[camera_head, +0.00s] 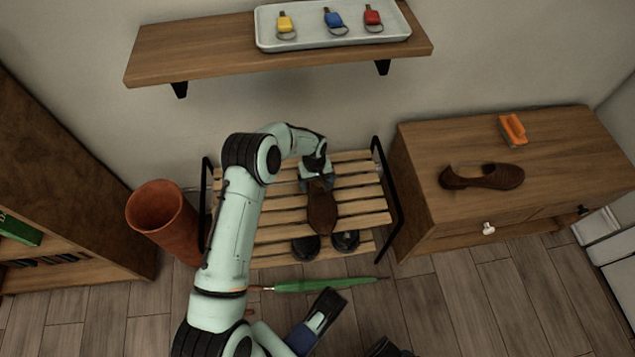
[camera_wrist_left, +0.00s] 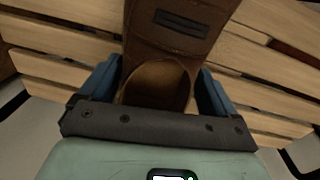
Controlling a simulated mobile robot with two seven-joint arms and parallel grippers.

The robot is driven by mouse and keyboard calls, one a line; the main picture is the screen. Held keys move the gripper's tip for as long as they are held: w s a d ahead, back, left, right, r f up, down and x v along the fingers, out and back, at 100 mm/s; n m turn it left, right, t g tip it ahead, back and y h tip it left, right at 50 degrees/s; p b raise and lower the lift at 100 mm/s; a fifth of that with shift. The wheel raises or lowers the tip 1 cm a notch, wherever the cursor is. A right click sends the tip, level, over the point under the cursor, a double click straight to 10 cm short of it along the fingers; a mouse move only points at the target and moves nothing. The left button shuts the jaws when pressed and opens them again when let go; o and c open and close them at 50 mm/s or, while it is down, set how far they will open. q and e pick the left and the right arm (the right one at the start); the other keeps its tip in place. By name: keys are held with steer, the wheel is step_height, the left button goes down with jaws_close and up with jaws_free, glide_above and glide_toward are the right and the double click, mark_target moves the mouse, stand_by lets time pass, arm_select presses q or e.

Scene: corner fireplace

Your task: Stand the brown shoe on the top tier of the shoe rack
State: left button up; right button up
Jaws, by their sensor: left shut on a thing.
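The brown shoe (camera_head: 322,208) is at the middle of the shoe rack's (camera_head: 363,194) slatted top tier, toe toward me. My left gripper (camera_head: 317,181) is shut on its heel end. In the left wrist view the blue fingers sit on both sides of the shoe's opening (camera_wrist_left: 158,83), with slats behind. I cannot tell whether the sole touches the slats. A matching brown shoe (camera_head: 482,177) lies on the wooden cabinet. A dark blue and black part, seemingly my right gripper (camera_head: 322,312), shows at the bottom; its jaws are unclear.
Two black shoes (camera_head: 306,248) (camera_head: 346,241) show at the rack's front, lower down. A green umbrella (camera_head: 320,285) lies in front. A terracotta pot (camera_head: 160,215) stands left, the cabinet (camera_head: 425,170) right with an orange brush (camera_head: 512,130). A wall shelf (camera_head: 200,50) hangs above.

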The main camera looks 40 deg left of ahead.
arm_select(q)
steer(key=shift+f, duration=0.25)
steer(key=shift+f, duration=0.1)
steer(key=o, duration=1)
steer(key=shift+o, duration=0.2)
